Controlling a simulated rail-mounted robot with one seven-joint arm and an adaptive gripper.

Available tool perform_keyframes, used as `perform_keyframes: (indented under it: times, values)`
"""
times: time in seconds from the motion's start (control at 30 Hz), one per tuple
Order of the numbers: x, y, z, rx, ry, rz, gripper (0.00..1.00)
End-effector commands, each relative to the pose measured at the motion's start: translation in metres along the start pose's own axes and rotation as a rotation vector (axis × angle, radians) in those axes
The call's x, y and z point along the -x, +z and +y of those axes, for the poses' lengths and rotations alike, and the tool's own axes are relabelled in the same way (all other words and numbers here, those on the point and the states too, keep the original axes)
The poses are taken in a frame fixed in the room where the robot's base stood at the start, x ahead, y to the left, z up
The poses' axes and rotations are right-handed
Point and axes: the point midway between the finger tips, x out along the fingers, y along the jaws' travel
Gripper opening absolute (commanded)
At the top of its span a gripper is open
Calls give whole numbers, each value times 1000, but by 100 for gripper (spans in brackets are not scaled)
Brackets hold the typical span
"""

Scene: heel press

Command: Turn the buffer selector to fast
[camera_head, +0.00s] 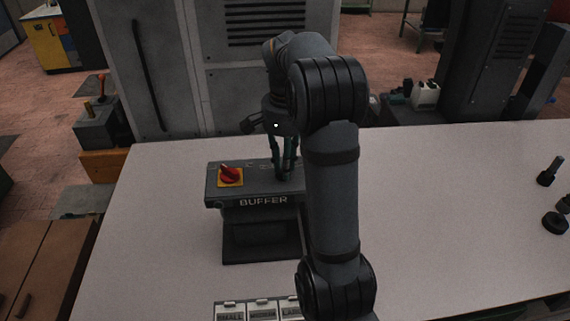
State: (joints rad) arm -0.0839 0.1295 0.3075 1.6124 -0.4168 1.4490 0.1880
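The grey buffer unit (262,222), marked BUFFER on its front, stands on the pale bench. A red rotary knob (230,174) on a yellow square plate sits at the left of its top panel. My gripper (283,177) points down over the right part of that panel, to the right of the red knob and apart from it. Its two teal fingers are close together, but I cannot tell whether they are shut or hold anything. My arm hides the right end of the panel. No fast marking or selector position can be read.
Several pale labelled bins (262,309) stand at the bench's front edge, partly behind my arm. Dark round parts (554,222) lie at the far right. The bench (160,230) is clear left of the unit. A tall grey cabinet (180,70) stands behind it.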

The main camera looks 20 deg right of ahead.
Motion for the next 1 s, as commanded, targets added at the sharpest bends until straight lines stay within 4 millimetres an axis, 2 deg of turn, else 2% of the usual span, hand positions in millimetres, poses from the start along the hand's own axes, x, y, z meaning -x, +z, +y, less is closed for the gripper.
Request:
perform_keyframes:
  times: [0.3,0.5,0.73,0.97,1.0]
  values:
    - [0,0,0,0,-1,1,0]
    - [0,0,0,-4,-1,2,0]
    - [0,0,-1,-136,-2,2,0]
    - [1,0,-1,-140,-1,2,0]
    - [1,0,-1,-140,-1,2,19]
